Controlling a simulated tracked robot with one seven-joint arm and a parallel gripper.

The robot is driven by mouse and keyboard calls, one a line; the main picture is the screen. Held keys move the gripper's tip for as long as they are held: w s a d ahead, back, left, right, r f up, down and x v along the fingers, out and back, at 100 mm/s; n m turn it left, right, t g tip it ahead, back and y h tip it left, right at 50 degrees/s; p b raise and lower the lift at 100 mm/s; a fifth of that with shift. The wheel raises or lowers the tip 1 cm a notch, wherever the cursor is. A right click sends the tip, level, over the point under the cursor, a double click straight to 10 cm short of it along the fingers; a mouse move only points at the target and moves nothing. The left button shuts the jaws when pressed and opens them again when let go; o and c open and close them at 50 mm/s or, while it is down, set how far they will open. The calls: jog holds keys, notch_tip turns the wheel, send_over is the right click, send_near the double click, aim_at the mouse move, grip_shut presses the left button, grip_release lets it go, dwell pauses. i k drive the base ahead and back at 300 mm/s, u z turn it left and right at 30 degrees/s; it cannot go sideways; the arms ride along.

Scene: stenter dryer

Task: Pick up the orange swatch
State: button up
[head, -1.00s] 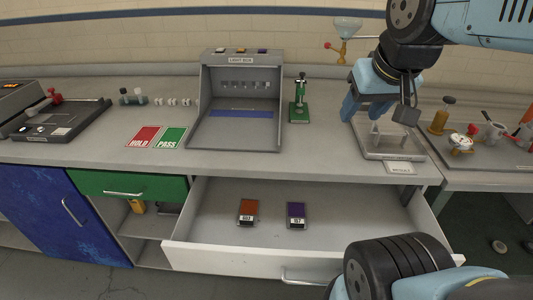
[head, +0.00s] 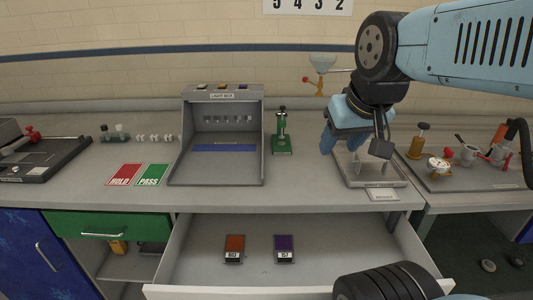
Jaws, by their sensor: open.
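The orange swatch (head: 235,244) lies in the open white drawer (head: 340,268), left of the middle, with a white number label at its front end. A purple swatch (head: 284,244) lies to its right with a gap between them. My gripper (head: 335,150) is open, with its fingers pointing down above the bench at the right, near a clear-walled tray (head: 397,178). It is well above and to the right of the orange swatch and apart from it. Part of my gripper is hidden by its own wrist.
A grey light box (head: 222,172) stands on the bench, with a green stand (head: 282,140) right of it. Red HOLD (head: 124,174) and green PASS (head: 153,174) cards lie to its left. The drawer floor around the swatches is clear.

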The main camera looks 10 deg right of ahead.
aim_at(234, 248)
jog(key=u, duration=1)
jog(key=k, duration=0.4)
jog(key=z, duration=0.2)
